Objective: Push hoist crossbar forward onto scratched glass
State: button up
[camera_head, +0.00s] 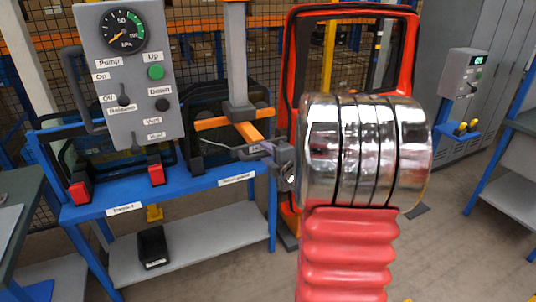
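The hoist's orange crossbar (222,124) hangs below a grey vertical column (236,55), with dark round pads at its ends. One orange arm reaches toward the front right. My gripper (268,150), dark grey, is at that arm's near end, close to or touching it; its fingers are small and partly hidden, so I cannot tell whether they are closed on it. Dark-edged glass (228,148) stands on the blue rack behind the crossbar. More glass (88,150) shows at the left, mostly behind the control box. Scratches are not discernible.
A grey control box (130,85) with a gauge, switch and buttons hangs at the front left. The blue rack (180,188) carries red clamps and labels. A red door frame (412,35) stands right, partly behind my arm. A black bin (153,246) sits on the lower shelf.

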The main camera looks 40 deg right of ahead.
jog(key=shift+c, duration=0.7)
grip_shut()
